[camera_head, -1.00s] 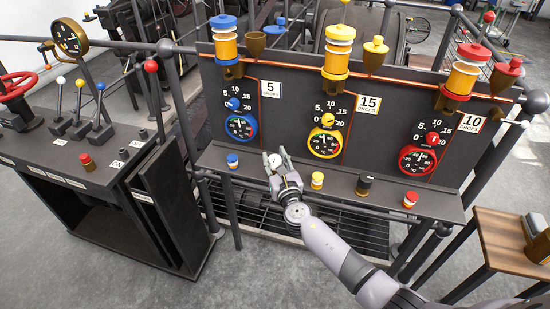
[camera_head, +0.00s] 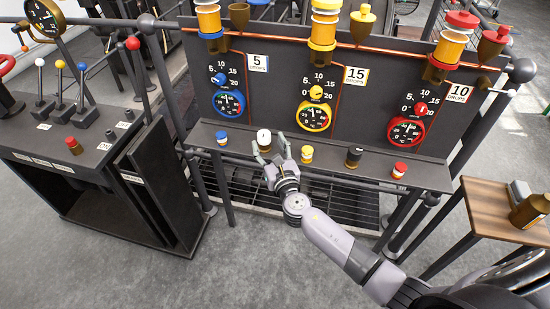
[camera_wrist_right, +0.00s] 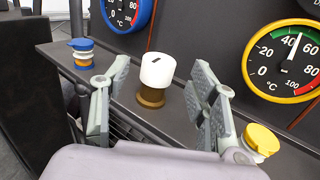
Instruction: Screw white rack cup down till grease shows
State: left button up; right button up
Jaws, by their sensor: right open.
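The white rack cup (camera_head: 264,137) stands upright on the narrow shelf of the dark panel. In the right wrist view the white cup (camera_wrist_right: 157,72) has a dark mark on its cap and a brown-gold lower part. My right gripper (camera_head: 269,146) is open, with one finger on each side of the cup. In the wrist view gaps show between the cup and both fingers. I cannot make out any grease at the cup. My left gripper is not in view.
A blue cup (camera_head: 221,138) stands left of the white one; a yellow cup (camera_head: 307,154), a dark cup (camera_head: 354,156) and a red cup (camera_head: 399,170) stand to its right. Gauges hang behind. A lever console (camera_head: 70,150) is at left, a wooden table (camera_head: 490,205) at right.

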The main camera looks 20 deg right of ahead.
jog(key=s, duration=0.7)
jog(key=shift+a, duration=0.15)
jog(key=shift+w, duration=0.1)
